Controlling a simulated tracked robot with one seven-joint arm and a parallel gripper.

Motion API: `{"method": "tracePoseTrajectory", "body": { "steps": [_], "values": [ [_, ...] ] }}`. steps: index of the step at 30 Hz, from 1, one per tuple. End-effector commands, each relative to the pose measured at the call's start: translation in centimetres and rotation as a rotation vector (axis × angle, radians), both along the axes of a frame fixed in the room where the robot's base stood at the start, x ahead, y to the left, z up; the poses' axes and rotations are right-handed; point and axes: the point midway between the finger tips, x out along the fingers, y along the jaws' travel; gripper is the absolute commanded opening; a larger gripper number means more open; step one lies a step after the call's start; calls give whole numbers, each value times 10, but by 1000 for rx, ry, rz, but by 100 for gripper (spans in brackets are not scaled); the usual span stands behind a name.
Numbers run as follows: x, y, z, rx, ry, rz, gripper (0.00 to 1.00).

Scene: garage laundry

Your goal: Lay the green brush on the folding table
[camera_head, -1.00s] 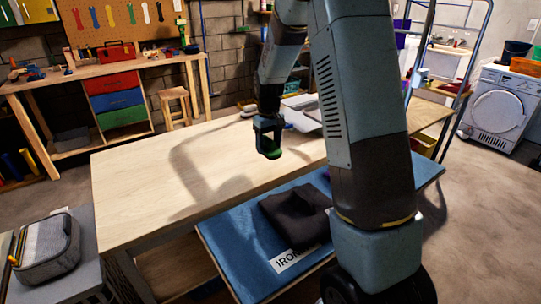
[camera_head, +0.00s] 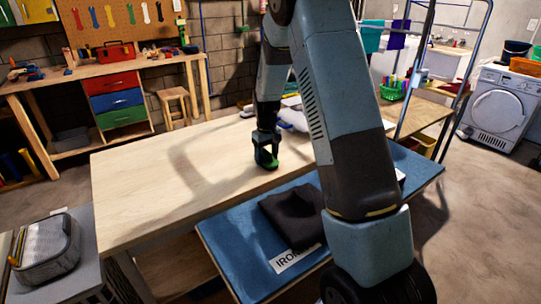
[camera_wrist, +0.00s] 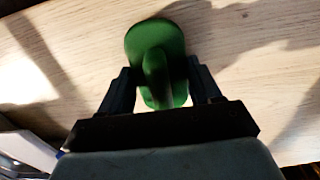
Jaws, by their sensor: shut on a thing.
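The green brush (camera_wrist: 155,40) is between the fingers of my gripper (camera_wrist: 160,90) in the wrist view, and the fingers are shut on its raised handle. In the head view my gripper (camera_head: 266,150) is low over the wooden folding table (camera_head: 150,185), with the green brush (camera_head: 267,163) under it. The brush is at or just above the tabletop; I cannot tell whether it touches. The pale wood grain of the table fills most of the wrist view behind the brush.
A blue ironing board (camera_head: 235,240) with a dark folded cloth (camera_head: 291,215) stands along the table's near side. Pale items (camera_head: 293,118) lie on the table behind my arm. The left part of the tabletop is bare. A grey case (camera_head: 45,248) sits at lower left.

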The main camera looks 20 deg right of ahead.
Motion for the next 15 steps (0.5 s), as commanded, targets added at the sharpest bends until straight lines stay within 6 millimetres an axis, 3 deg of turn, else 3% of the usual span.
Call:
{"method": "tracePoseTrajectory", "body": {
  "steps": [3, 4, 11, 15],
  "values": [
    [0, 0, -2, 0, 0, 0, 35],
    [0, 0, -2, 0, 0, 0, 66],
    [0, 0, -2, 0, 0, -1, 88],
    [0, -1, -2, 0, 0, -1, 89]
  ]
}}
